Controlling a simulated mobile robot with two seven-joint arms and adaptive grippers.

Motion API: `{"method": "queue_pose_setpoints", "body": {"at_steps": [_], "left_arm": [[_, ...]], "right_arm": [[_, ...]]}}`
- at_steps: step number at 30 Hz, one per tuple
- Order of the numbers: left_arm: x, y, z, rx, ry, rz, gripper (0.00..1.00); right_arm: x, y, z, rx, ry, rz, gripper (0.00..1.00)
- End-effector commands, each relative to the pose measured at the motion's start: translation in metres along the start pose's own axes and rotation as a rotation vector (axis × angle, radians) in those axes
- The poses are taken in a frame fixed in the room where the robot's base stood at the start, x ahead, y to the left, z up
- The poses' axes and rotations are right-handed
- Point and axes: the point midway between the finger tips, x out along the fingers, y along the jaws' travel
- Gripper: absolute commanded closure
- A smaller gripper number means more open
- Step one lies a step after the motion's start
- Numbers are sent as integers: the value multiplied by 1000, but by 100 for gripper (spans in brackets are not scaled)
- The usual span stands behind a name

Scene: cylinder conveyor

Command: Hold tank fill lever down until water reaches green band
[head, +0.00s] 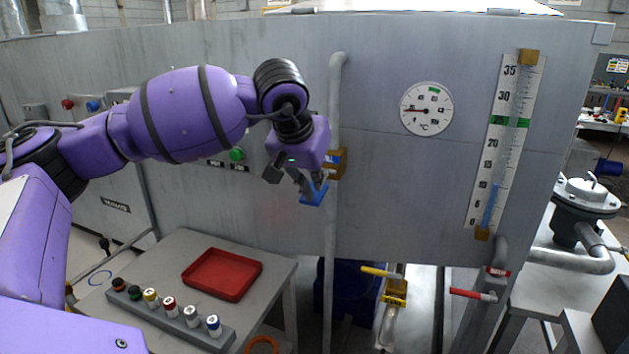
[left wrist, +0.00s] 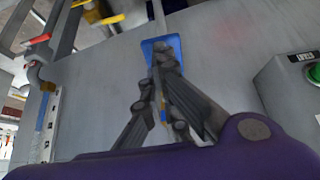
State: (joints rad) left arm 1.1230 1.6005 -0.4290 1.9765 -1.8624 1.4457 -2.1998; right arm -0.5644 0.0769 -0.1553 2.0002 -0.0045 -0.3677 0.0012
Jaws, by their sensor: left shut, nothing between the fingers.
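The blue fill lever (head: 314,193) sticks out from a brass valve block (head: 336,162) on the vertical pipe of the grey tank (head: 400,180). My left gripper (head: 304,186) is shut and empty, its fingertips at the lever's blue paddle. In the left wrist view the closed fingertips (left wrist: 162,62) overlap the blue paddle (left wrist: 160,46); I cannot tell whether they press on it. The level gauge (head: 507,150) at the right shows blue water (head: 490,207) up to about 10, well below the green band (head: 509,122). My right gripper is not in view.
A round dial (head: 427,109) sits between lever and gauge. Yellow (head: 380,272) and red (head: 472,294) handled valves are low at right. A table with a red tray (head: 222,273) and several capped bottles stands below my left arm. A green button (head: 237,155) is left of the gripper.

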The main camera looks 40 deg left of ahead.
Motion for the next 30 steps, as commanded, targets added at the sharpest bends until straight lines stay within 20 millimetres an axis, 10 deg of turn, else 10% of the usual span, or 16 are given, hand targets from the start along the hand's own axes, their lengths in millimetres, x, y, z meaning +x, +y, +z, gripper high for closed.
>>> {"method": "queue_pose_setpoints", "body": {"at_steps": [30], "left_arm": [[1,0,1,0,-2,0,100]], "right_arm": [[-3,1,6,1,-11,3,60]]}}
